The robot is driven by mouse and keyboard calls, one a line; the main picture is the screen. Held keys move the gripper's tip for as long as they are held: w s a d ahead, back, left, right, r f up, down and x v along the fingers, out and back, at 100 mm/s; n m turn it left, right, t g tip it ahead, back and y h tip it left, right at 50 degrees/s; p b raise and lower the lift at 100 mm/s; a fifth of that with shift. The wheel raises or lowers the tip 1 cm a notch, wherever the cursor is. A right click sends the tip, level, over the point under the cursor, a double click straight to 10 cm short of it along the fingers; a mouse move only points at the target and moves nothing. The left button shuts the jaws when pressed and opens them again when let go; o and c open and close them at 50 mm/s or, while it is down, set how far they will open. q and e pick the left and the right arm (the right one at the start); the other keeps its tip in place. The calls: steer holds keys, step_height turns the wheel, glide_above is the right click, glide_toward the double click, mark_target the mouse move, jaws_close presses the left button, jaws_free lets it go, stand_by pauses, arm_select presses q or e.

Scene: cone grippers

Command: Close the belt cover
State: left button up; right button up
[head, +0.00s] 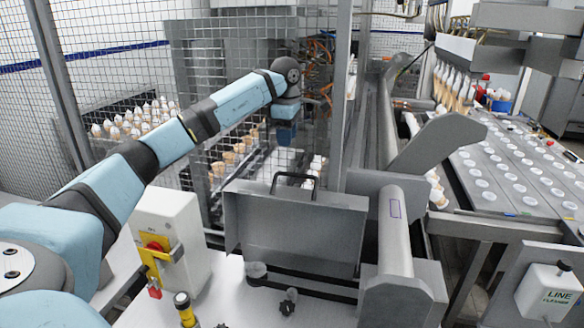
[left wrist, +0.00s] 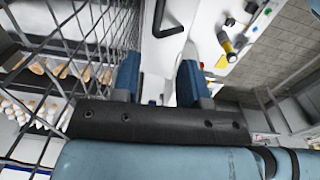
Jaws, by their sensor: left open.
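The belt cover (head: 290,232) is a grey metal panel with raised sides, standing up and slightly tilted at the front middle of the head view. A black bar handle (head: 295,177) is on its top edge. My left gripper (head: 286,133) hangs above and behind the handle, apart from it, with its blue fingers pointing down. In the left wrist view the fingers (left wrist: 160,65) are spread with nothing between them. A black bent bar that looks like the handle (left wrist: 160,25) lies beyond the fingertips. My right gripper is out of view.
A wire mesh fence (head: 115,60) stands close to my left arm. A white box with a red knob (head: 158,245) is left of the cover. A grey roller (head: 394,235) is on its right. Trays of cones (head: 130,120) lie behind the mesh.

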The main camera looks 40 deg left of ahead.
arm_select(q)
steer(key=f, duration=0.3)
steer(key=f+p, duration=0.1)
steer(key=f, duration=0.5)
steer(key=shift+w+a+f+p, duration=0.15)
steer(key=shift+w+f+p, duration=0.15)
steer(key=shift+f+p, duration=0.1)
steer(key=shift+f, duration=0.6)
jaws_close()
